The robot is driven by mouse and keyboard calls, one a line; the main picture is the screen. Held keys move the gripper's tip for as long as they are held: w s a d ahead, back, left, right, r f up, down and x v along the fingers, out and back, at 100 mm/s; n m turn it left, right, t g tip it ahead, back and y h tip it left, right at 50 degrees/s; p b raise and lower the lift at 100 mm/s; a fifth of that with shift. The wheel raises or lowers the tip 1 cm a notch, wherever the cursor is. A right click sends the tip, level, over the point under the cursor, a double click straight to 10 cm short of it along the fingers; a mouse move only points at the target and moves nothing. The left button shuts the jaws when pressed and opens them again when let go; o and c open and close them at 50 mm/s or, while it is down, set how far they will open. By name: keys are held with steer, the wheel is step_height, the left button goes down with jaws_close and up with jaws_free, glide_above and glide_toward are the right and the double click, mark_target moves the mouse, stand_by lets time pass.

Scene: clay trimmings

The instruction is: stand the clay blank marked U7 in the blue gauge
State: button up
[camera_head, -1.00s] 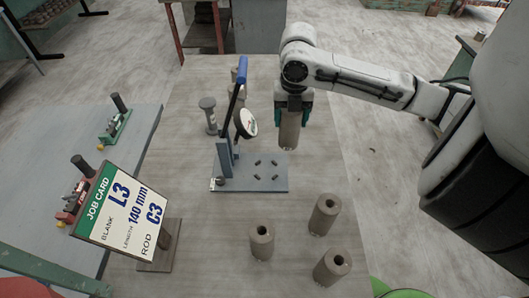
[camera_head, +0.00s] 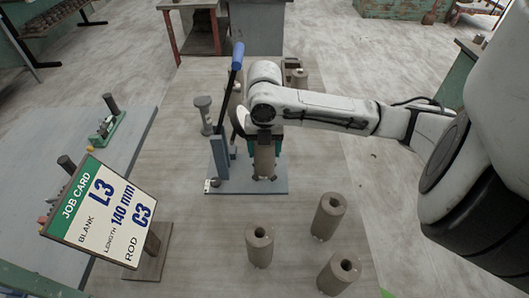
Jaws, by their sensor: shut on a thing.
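My gripper (camera_head: 264,147) is shut on a grey-brown clay blank (camera_head: 264,162). It holds the blank upright over the base plate of the blue gauge (camera_head: 230,187); I cannot tell whether the blank's foot touches the plate. The gauge has a tall lever with a blue handle (camera_head: 238,56), leaning up at the plate's left side. Its round white disc is partly hidden behind my arm. I cannot read U7 on the held blank or any other. The job card (camera_head: 107,212) at the left reads blank L3, length 140 mm, rod C3.
Three hollow clay cylinders stand in front of the gauge: left (camera_head: 259,247), right (camera_head: 328,217) and front (camera_head: 338,273). A grey knobbed post (camera_head: 205,116) stands behind-left of the gauge. More clay pieces (camera_head: 299,79) stand behind my arm.

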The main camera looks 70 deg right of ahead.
steer(key=shift+f, duration=0.1)
steer(key=o, duration=1.5)
steer(key=shift+r, duration=3.85)
